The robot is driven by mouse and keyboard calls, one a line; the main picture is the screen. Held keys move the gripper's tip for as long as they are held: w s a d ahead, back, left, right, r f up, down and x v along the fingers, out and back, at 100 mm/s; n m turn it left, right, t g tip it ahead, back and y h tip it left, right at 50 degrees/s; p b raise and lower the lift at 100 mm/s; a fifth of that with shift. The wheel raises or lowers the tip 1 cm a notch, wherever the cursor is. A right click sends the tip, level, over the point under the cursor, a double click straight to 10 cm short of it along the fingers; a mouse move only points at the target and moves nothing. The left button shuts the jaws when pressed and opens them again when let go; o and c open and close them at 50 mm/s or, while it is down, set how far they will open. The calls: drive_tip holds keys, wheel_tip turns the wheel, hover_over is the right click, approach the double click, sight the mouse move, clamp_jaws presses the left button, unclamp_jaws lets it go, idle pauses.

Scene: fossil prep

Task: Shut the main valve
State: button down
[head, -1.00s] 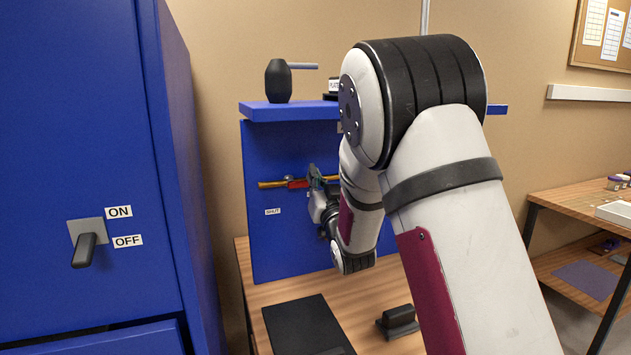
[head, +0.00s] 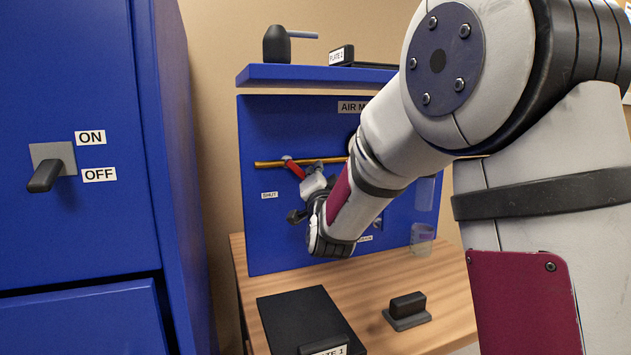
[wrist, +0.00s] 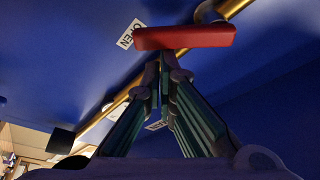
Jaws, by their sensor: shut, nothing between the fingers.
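The valve's red handle (head: 295,170) sits on the brass pipe (head: 268,164) of the blue panel. It slants down to the right from its pivot on the pipe. A "SHUT" label (head: 269,195) is on the panel below the pipe. My gripper (head: 307,178) is at the handle's lower end, partly hidden by my wrist. In the wrist view the red handle (wrist: 185,37) crosses just beyond my closed fingertips (wrist: 163,62), with nothing between them. I cannot tell if they touch it.
A cabinet with an ON/OFF lever (head: 47,175) stands at left. A shelf (head: 310,75) above the panel holds a dark bottle (head: 276,45) and a "PLATE 2" block (head: 342,56). On the bench are a black plate (head: 300,315), a black block (head: 407,308) and a clear cup (head: 423,238).

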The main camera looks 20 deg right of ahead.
drive_tip(key=shift+a+f+m+g+h+b, duration=0.1)
drive_tip(key=shift+a+f+m+g+b, duration=0.4)
drive_tip(key=shift+m+b, duration=0.8)
drive_tip(key=shift+a+f+m+g+h+b, duration=0.1)
drive_tip(key=shift+a+f+m+g+b, duration=0.6)
drive_tip(key=shift+m, duration=0.95)
drive_tip(key=shift+a+f+m+g+h+b, duration=0.15)
drive_tip(key=shift+f+m+b, duration=0.2)
drive_tip(key=shift+m+b, duration=1)
drive_tip(key=shift+m, duration=0.3)
